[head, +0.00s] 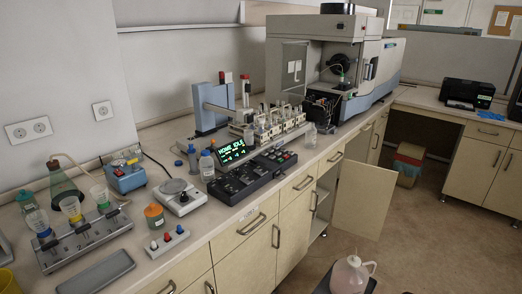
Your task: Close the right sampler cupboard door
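The right sampler cupboard door (361,199) is a pale wooden panel below the bench. It stands swung wide open into the room, apart from its cabinet. The open cupboard (323,203) to its left shows a dark interior and a shelf. The neighbouring cupboard door (262,262) to the left is closed, with a dark bar handle. Neither of my grippers shows in the head view.
A whitish plastic jug (348,275) stands on a dark base low in front of the open door. The bench above holds a sampler with racks (272,122), a dark keypad unit (250,176) and a large spectrometer (318,58). The floor (430,235) right of the door is clear.

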